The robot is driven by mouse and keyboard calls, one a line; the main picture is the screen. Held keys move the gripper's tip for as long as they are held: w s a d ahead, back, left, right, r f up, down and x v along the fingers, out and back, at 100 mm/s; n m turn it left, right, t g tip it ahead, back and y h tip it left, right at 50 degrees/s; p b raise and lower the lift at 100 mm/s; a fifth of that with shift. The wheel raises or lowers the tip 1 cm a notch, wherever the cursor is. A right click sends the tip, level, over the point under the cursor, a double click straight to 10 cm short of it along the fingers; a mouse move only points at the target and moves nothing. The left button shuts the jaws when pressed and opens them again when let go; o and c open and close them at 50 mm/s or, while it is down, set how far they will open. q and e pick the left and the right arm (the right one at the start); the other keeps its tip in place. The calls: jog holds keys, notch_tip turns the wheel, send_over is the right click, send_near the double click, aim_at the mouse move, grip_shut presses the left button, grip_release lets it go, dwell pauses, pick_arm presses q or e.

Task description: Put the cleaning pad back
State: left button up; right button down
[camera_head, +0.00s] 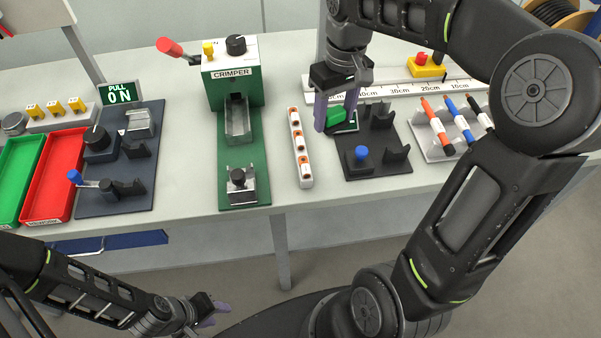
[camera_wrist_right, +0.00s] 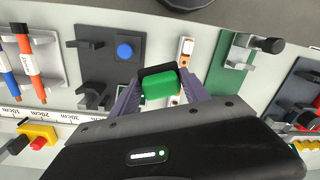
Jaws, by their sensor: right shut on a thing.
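The cleaning pad is a small green block (camera_head: 336,115) with a dark part against it. My right gripper (camera_head: 336,118) is shut on it, with purple fingers on either side, at the back left of a dark fixture board (camera_head: 378,170). The right wrist view also shows the green block (camera_wrist_right: 159,86) between the fingers (camera_wrist_right: 160,92). Whether the pad touches the board beneath is hidden. My left gripper (camera_head: 216,310) is low, in front of the table and away from the pad; its finger opening is unclear.
The board carries dark cradles (camera_head: 396,152) and a blue knob (camera_head: 361,153). A white strip with orange-marked holes (camera_head: 300,150) lies left, then the green crimper (camera_head: 233,85). A pen rack (camera_head: 440,135) stands right, a ruler (camera_head: 405,88) behind. Bare table separates them.

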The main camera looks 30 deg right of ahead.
jog(key=shift+w+d+f, duration=0.1)
jog(key=shift+d+f, duration=0.05)
jog(key=shift+d, duration=0.4)
jog(key=shift+a, duration=0.25)
notch_tip(320, 180, down, 6)
jog(key=shift+p, duration=0.3)
jog(key=shift+d+f, duration=0.1)
jog(key=shift+f, duration=1.9)
jog(key=shift+f, duration=0.55)
